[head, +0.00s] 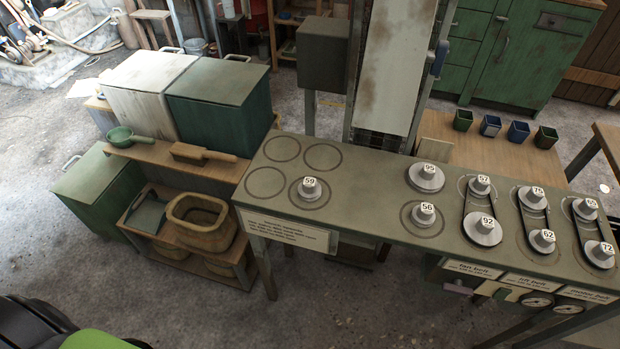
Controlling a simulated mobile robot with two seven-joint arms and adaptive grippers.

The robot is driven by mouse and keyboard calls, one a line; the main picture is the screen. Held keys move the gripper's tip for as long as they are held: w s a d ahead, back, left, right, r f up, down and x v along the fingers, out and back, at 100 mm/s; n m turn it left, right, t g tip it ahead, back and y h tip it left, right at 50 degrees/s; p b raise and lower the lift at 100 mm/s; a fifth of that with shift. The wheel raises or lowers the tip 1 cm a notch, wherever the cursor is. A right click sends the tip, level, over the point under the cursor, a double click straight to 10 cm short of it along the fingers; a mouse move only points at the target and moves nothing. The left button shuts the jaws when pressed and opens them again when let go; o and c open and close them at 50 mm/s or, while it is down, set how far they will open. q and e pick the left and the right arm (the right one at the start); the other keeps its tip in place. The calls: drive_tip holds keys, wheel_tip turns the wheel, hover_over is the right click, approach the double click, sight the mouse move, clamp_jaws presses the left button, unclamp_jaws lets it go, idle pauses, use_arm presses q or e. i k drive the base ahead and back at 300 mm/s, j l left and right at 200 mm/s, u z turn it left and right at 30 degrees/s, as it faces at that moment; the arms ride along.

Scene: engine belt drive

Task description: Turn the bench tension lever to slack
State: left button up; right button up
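The green-grey bench (370,218) crosses the middle and right of the head view. Under its front edge hang a pinkish T-shaped handle (457,288) and a cream handle (502,290), below a "fan belt" label (472,268). I cannot tell whether either is the tension lever, nor its setting. Belts loop around pulley pairs on the bench, such as 57 (480,186) with 92 (484,230), and 76 (532,197) with 62 (542,240). Neither of my grippers is in view.
Loose pulleys 59 (309,188), 95 (426,177) and 56 (424,214) sit on the bench. A blue handle (439,58) is on the upright panel behind. Gauges (537,301) show at the lower right. A low wooden shelf (170,158) stands left. The floor in front is clear.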

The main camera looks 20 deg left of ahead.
sight(457, 288)
drive_tip(key=z, duration=1)
drive_tip(key=i+l+u, duration=0.1)
drive_tip(key=l+u, duration=0.35)
drive_tip(key=l, duration=0.45)
